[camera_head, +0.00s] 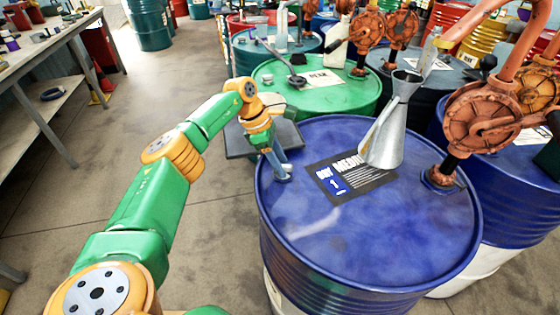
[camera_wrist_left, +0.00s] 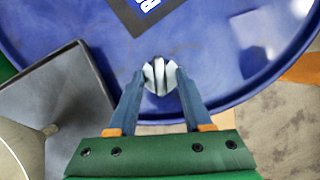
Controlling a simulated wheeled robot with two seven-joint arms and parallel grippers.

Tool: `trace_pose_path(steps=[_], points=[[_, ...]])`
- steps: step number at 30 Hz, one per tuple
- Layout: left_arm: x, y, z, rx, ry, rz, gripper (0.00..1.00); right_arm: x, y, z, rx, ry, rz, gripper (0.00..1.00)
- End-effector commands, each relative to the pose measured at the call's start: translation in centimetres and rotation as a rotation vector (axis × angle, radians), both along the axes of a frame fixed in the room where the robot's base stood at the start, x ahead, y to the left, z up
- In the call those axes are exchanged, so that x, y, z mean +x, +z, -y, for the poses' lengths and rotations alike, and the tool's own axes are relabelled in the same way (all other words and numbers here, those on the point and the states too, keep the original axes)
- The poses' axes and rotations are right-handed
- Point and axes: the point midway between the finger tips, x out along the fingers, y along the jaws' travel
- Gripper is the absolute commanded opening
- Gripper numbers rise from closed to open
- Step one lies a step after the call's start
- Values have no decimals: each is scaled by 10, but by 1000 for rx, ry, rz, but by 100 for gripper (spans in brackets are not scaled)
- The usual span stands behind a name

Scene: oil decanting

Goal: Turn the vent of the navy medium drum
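The navy medium drum (camera_head: 375,240) stands at centre right in the head view, with a dark label on its lid. Its blue lid (camera_wrist_left: 225,50) fills the top of the left wrist view. The vent (camera_wrist_left: 160,74) is a small silvery grooved cap near the lid's edge. My left gripper (camera_head: 281,173) reaches down to the left side of the lid. In the left wrist view its two blue-grey fingers (camera_wrist_left: 160,85) lie on either side of the vent and appear to touch it. In the head view the fingers mostly hide the vent. My right gripper is not in view.
A metal funnel (camera_head: 392,125) stands on the drum lid, with a rusty rotary pump (camera_head: 480,122) to its right. A green drum (camera_head: 318,92) stands behind. A grey flat-topped stand (camera_head: 238,143) is close left of the drum. Floor is open left, before a workbench (camera_head: 40,50).

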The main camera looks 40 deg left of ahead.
Motion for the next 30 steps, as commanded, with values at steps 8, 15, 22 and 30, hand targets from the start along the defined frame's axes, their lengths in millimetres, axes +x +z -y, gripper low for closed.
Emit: trace_pose_path(steps=[8,15,22,30], points=[[-5,28,-10,0,2,6,50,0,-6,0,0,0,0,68],[-13,64,-23,0,1,2,50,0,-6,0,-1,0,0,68],[-14,66,-24,1,0,-1,50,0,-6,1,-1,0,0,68],[-14,65,-23,0,0,0,50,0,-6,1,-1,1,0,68]])
